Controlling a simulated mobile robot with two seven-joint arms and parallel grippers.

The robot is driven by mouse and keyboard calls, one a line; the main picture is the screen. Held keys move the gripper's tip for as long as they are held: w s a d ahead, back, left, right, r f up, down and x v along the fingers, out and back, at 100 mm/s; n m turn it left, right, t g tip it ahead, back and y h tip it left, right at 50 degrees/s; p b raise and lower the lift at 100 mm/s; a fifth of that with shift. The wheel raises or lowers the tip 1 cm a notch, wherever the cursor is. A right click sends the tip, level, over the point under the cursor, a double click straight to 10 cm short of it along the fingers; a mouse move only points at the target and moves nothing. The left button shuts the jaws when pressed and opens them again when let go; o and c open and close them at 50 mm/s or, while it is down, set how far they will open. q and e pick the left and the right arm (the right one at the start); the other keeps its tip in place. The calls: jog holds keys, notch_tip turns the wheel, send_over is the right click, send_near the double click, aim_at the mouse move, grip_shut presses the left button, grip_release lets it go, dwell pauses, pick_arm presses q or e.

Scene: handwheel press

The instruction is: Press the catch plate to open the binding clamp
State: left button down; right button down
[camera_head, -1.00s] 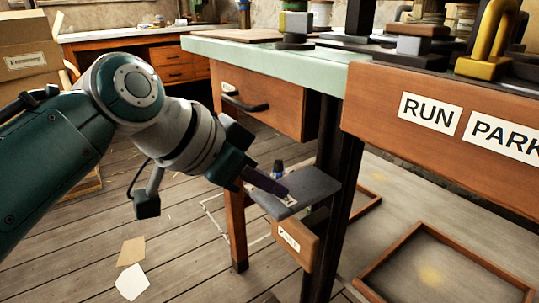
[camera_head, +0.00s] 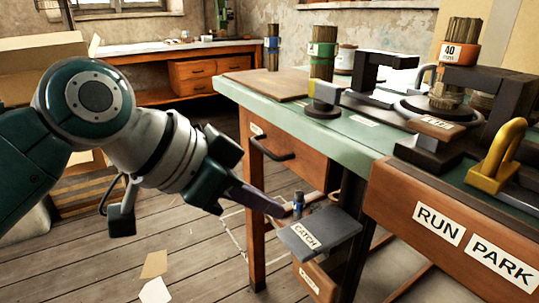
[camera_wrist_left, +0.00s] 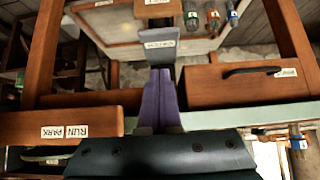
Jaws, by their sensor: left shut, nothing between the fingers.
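The catch plate (camera_head: 335,228) is a grey slab labelled CATCH, low beside the dark bench post. It also shows in the left wrist view (camera_wrist_left: 161,55), just beyond my fingertips. My left gripper (camera_head: 277,209) is shut and empty, with its purple fingers pointing at the plate's left edge. Its tips seem just short of the plate; I cannot tell whether they touch. The shut fingers show in the left wrist view (camera_wrist_left: 160,82). On the bench, a bundle with an orange band (camera_head: 461,53) stands by dark clamp-like hardware (camera_head: 440,108); I cannot tell whether the clamp is open. My right gripper is out of view.
The green bench top (camera_head: 375,139) carries a yellow handle (camera_head: 497,160) and several other fixtures. Below it are a drawer with a dark handle (camera_head: 270,150) and a front board labelled RUN and PARK (camera_head: 480,240). Open floor (camera_head: 215,262) lies left of the bench.

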pick_arm(q)
jog(key=shift+v, duration=1.2)
jog(key=shift+r+p, duration=0.1)
jog(key=shift+p, duration=0.2)
jog(key=s+a+r+n+g+y+p, duration=0.1)
jog(key=s+a+r+n+y+p, duration=0.5)
jog(key=s+r+p, duration=0.85)
jog(key=s+a+r+n+g+y+p, duration=0.1)
jog(key=s+a+r+n+p, duration=0.2)
jog(key=s+a+r+p, duration=1.1)
jog(key=w+d+r+p, duration=0.1)
jog(key=d+r+p, duration=0.1)
jog(key=r+p, duration=0.8)
jog(key=w+d+r+p, duration=0.2)
jog(key=r+p, duration=0.9)
jog(key=p, duration=0.5)
jog(key=w+d+r+p, duration=0.2)
jog(key=r+p, duration=0.9)
jog(key=p, duration=0.2)
jog(key=shift+d, duration=0.2)
jog(key=shift+w, duration=0.1)
